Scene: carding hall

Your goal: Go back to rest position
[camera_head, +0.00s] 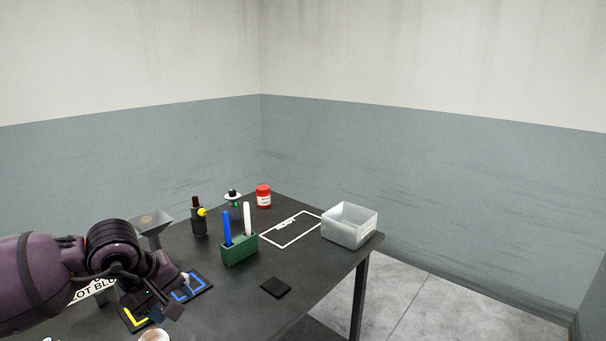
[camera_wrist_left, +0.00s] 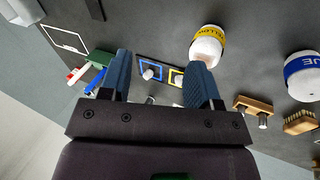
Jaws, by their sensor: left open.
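My left gripper (camera_head: 168,302) is at the lower left of the head view, above the table's near left part, by a mat with a blue corner mark (camera_head: 188,287) and a yellow corner mark (camera_head: 134,318). In the left wrist view the two fingers of my left gripper (camera_wrist_left: 160,68) stand wide apart, with nothing held between them. The blue mark (camera_wrist_left: 151,69) and the yellow mark (camera_wrist_left: 177,78) show beyond the fingers, with small pale pieces there. My arm hides part of the table. My right gripper is in neither view.
Yellow-labelled (camera_wrist_left: 207,47) and blue-labelled (camera_wrist_left: 301,75) white containers show in the wrist view. Floor is clear on the right.

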